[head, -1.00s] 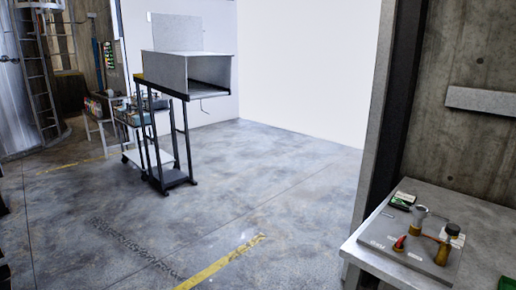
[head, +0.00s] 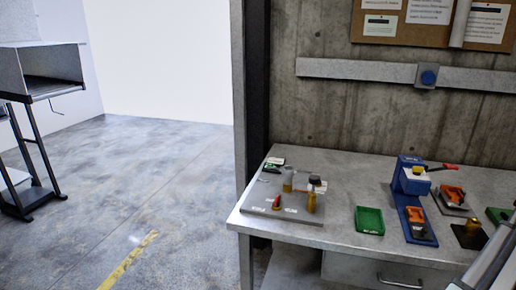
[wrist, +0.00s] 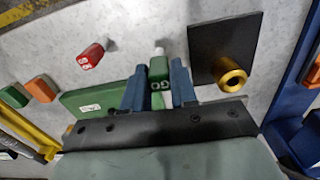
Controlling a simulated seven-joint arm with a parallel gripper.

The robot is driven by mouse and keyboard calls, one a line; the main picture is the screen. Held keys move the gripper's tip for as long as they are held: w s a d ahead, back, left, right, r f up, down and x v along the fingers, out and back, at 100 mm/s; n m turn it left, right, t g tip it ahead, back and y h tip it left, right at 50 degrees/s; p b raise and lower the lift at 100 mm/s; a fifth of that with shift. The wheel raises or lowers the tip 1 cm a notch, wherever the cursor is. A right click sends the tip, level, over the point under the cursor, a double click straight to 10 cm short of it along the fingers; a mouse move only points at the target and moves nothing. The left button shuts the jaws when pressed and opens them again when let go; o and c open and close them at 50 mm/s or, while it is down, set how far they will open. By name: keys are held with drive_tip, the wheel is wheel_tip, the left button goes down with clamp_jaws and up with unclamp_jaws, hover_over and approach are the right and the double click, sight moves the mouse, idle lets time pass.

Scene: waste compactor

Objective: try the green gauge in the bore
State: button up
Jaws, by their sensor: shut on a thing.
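In the wrist view my gripper (wrist: 160,95), with two blue fingers, is shut on the green gauge (wrist: 158,70), a block lettered "GO" with a pale tip pointing away. A brass ring with a dark bore (wrist: 232,76) stands on a black plate (wrist: 208,45) to the right of the gauge, apart from it. The black plate also shows in the head view (head: 466,238), on the bench at the right. A red gauge (wrist: 90,56) with a pale tip lies on the bench to the left. My gripper is not visible in the head view.
A green tray (wrist: 75,103) is left of my gripper. A blue press (head: 408,178), a green tray (head: 370,221) and a grey board (head: 262,205) with small parts occupy the bench (head: 340,175).

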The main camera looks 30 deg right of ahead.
drive_tip(key=w+a+r, duration=0.2)
drive_tip(key=w+r, duration=0.5)
drive_tip(key=w, duration=0.6)
drive_tip(key=shift+a+r, duration=0.2)
wheel_tip(320, 180, down, 6)
idle(0.4)
drive_tip(key=shift+f, duration=2)
idle(3.8)
